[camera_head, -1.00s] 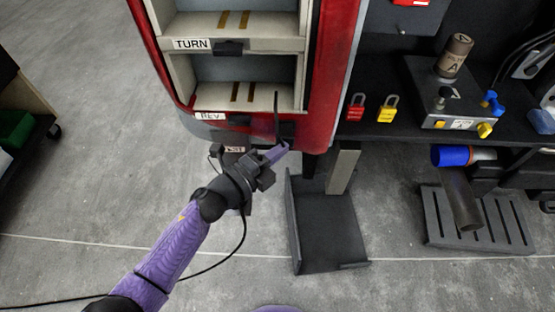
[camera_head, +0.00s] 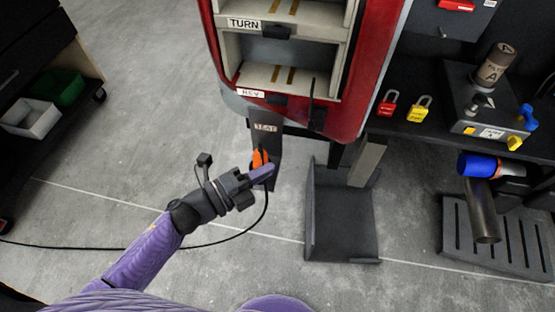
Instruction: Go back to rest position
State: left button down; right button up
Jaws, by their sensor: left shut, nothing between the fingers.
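My left gripper (camera_head: 262,174) is in the camera_head view, below the lower front edge of the red cabinet (camera_head: 381,50). It is shut and empty, with its fingers pointing right. An orange item (camera_head: 259,160) shows right behind the fingers, in front of a dark hanging plate (camera_head: 265,135) with a label; I cannot tell if the fingers touch it. A black cable hangs in a loop by the gripper. My right gripper is not in view.
A dark bench (camera_head: 440,140) at the right bears a red padlock (camera_head: 387,103), a yellow padlock (camera_head: 419,108) and a control box (camera_head: 470,100). A dark open stand (camera_head: 340,225) is on the floor. A cart with bins (camera_head: 58,88) stands at the left.

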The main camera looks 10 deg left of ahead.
pick_arm(q)
jog(key=s+a+f+n+g+y, duration=0.1)
jog(key=s+a+f+n+y, duration=0.2)
jog(key=f+n, duration=0.3)
jog(key=s+a+f+n+g+y+p, duration=0.1)
jog(key=s+a+f+n+y, duration=0.25)
jog(key=f, duration=0.35)
jog(key=s+a+f+n+g+y, duration=0.1)
jog(key=s+a+f+n+y, duration=0.3)
jog(key=f, duration=0.3)
jog(key=s+f+n+g+y, duration=0.1)
jog(key=s+f+n+g, duration=0.2)
jog(key=s, duration=0.6)
jog(key=s+a+f+n+g+y, duration=0.1)
jog(key=s+f+n+g, duration=0.2)
jog(key=s, duration=0.6)
jog(key=s+f+n+g+y, duration=0.1)
jog(key=s+f+n+g, duration=0.2)
jog(key=s, duration=0.6)
jog(key=shift+s+a+f+n+g+p, duration=0.2)
jog(key=shift+a+n+g+p, duration=0.15)
jog(key=shift+n+g, duration=0.45)
pick_arm(e)
jog(key=shift+s+a+r, duration=0.2)
jog(key=shift+r, duration=0.25)
jog(key=shift+s+a+r, duration=0.15)
jog(key=shift+a+r, duration=0.05)
jog(key=shift+r, duration=0.25)
jog(key=shift+d, duration=0.1)
